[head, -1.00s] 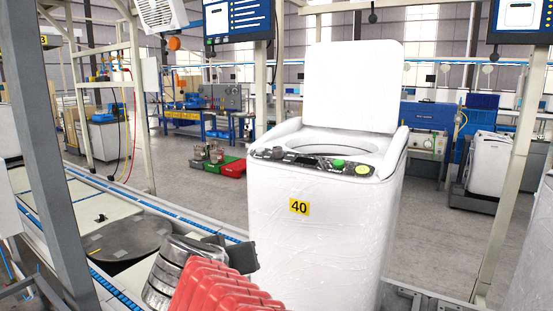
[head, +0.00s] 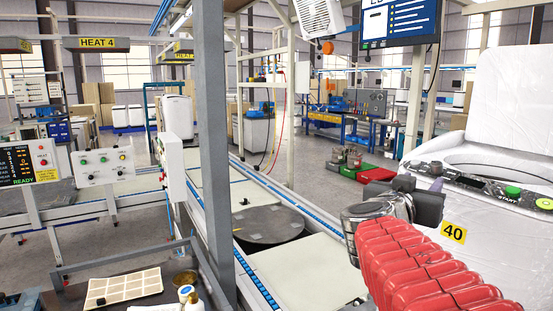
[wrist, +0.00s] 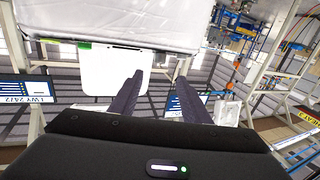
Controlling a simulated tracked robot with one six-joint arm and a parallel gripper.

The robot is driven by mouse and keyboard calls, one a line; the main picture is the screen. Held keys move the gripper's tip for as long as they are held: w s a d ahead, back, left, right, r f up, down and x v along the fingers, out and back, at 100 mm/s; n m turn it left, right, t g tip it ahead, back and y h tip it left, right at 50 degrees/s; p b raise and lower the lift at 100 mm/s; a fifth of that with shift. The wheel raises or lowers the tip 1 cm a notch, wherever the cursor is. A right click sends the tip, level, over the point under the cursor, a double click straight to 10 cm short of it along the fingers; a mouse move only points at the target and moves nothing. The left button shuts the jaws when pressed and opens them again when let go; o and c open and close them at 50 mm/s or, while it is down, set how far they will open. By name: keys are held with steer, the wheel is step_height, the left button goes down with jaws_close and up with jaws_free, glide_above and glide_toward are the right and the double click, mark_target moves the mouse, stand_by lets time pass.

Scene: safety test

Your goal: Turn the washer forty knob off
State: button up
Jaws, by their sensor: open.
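The white washer with the yellow 40 label (head: 454,232) stands at the right in the head view, partly cut off by the frame edge, its lid (head: 510,85) raised. Its control panel (head: 480,187) has a green start button (head: 513,191) and a dark knob (head: 436,168) at its left end. My gripper (head: 421,184) is in front of the panel's left end; whether it touches the knob cannot be told. In the wrist view the washer (wrist: 200,22) is upside down at the top, and my gripper's two fingers (wrist: 160,68) are apart with nothing between them.
A grey post (head: 211,130) stands left of centre. A conveyor with a dark round plate (head: 268,225) runs beside it. A bench with a cream tray (head: 124,287) and small bottles is at the lower left. Red and green crates (head: 362,173) lie on the floor behind.

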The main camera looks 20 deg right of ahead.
mark_target(436, 167)
steer(key=x, duration=1.3)
steer(key=shift+w+d, duration=0.15)
steer(key=shift+d, duration=0.25)
steer(key=shift+c, duration=0.3)
steer(key=c, duration=1)
steer(key=shift+r, duration=0.1)
steer(key=shift+r+n+t+y, duration=0.1)
steer(key=shift+n+t+y, duration=0.3)
steer(key=shift+n+t, duration=0.4)
steer(key=shift+n+y, duration=0.3)
